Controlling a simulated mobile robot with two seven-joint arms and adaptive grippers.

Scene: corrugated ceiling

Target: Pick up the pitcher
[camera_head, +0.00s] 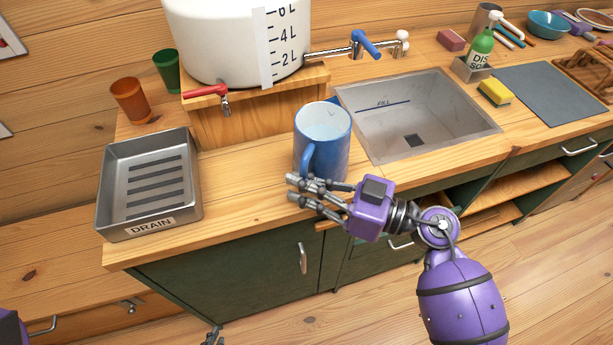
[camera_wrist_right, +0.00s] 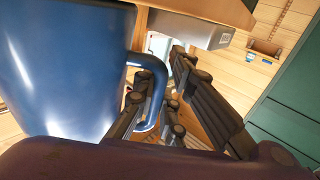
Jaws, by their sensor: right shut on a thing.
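The blue pitcher (camera_head: 323,135) stands upright on the wooden counter, in front of the white tank and left of the sink. Its handle faces the front left. My right gripper (camera_head: 304,190) is at the pitcher's front, with its fingers around the lower part of the handle. In the right wrist view the pitcher (camera_wrist_right: 65,70) fills the left side, and the gripper (camera_wrist_right: 157,108) is shut on its curved handle. My left gripper (camera_head: 213,337) shows only as fingertips at the bottom edge of the head view, so its opening is unclear.
A white tank (camera_head: 225,40) with a red tap stands behind. A metal drain tray (camera_head: 115,195) is at left, with orange (camera_head: 129,100) and green (camera_head: 166,70) cups behind it. The sink (camera_head: 440,135) is at right, with a sponge (camera_head: 495,92) and soap bottle (camera_head: 481,48) beyond.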

